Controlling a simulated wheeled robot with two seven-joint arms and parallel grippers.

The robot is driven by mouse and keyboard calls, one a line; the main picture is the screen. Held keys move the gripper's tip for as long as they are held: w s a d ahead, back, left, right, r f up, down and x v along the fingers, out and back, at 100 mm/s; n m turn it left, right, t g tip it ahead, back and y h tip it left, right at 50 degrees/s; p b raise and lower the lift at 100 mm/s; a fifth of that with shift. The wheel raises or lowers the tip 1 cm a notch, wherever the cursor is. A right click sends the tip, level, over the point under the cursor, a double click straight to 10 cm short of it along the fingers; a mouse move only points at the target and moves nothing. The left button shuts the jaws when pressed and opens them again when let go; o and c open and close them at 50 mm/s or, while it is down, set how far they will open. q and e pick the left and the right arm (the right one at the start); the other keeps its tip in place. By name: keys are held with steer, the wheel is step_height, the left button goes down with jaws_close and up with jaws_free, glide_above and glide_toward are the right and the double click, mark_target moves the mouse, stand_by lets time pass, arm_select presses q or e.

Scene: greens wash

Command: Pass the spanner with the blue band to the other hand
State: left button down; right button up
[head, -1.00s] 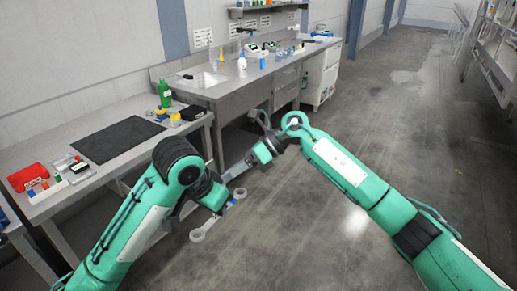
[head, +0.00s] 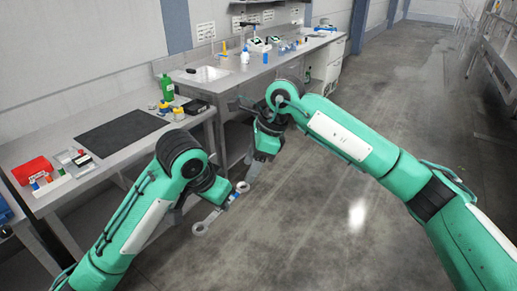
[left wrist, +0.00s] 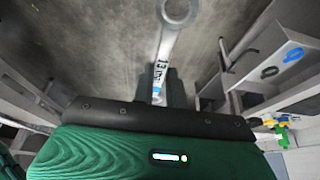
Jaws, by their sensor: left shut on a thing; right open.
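The spanner (head: 209,220) is grey with a ring at each end and a blue band near its middle. My left gripper (head: 228,201) is shut on it, holding it clear above the floor. In the left wrist view, one ring and the marked shank of the spanner (left wrist: 166,45) stick out from the jaws, with some blue at the grip. My right gripper (head: 252,172) is open and empty, fingers pointing down, close to the spanner's upper ring. They appear slightly apart, but the exact gap cannot be told.
A workbench on the left carries a black mat (head: 122,133), a red bin (head: 33,168), a green bottle (head: 167,87) and small bottles. The floor (head: 330,225) below and to the right is clear.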

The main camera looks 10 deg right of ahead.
mark_target(240, 186)
steer(key=shift+x, duration=2.95)
arm_select(q)
steer(key=shift+r, duration=0.1)
arm_select(e)
steer(key=c, duration=1.1)
arm_select(q)
steer(key=c, duration=1.3)
jaws_free()
steer(key=shift+c, duration=0.2)
arm_select(e)
steer(key=shift+r, duration=0.1)
